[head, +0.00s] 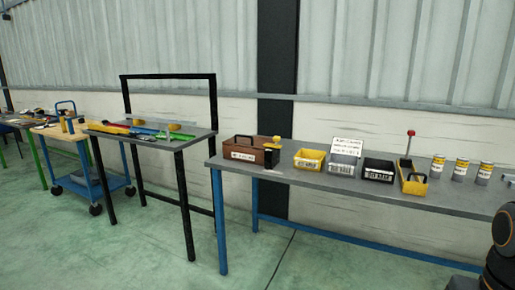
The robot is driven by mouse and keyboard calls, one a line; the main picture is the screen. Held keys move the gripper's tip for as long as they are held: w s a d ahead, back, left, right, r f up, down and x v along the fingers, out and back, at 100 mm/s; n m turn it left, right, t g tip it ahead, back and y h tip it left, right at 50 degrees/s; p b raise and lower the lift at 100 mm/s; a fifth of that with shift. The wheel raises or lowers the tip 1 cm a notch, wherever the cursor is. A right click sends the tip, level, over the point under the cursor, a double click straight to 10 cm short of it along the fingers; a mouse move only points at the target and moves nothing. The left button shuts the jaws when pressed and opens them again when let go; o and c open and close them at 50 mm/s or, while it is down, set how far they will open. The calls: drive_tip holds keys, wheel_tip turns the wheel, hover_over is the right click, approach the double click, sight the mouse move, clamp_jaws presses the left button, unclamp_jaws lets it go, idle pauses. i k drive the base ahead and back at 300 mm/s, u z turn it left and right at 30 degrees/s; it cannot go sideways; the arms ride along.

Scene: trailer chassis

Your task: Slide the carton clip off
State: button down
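A brown open box (245,152) with a white label on its front stands at the left end of the grey workbench (285,180). It may be the carton, but I cannot tell for sure. A small dark block with a yellow top (272,157) stands at the box's right front corner; I cannot tell whether it touches the box. No clip can be made out at this distance. My gripper is not in view; only dark parts of my arm show at the lower right.
A yellow bin (309,160), a grey bin (342,164) and a black bin (378,170) stand right of the box. A yellow tool holder (413,184) and several white-and-yellow cans (460,169) follow. A tool table (150,138) and blue cart (88,182) stand left. Green floor in front is clear.

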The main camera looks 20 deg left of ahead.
sight(276, 138)
drive_tip(key=k, duration=0.7)
drive_tip(key=u, duration=0.65)
drive_tip(key=i, duration=1.6)
drive_tip(key=z, duration=0.5)
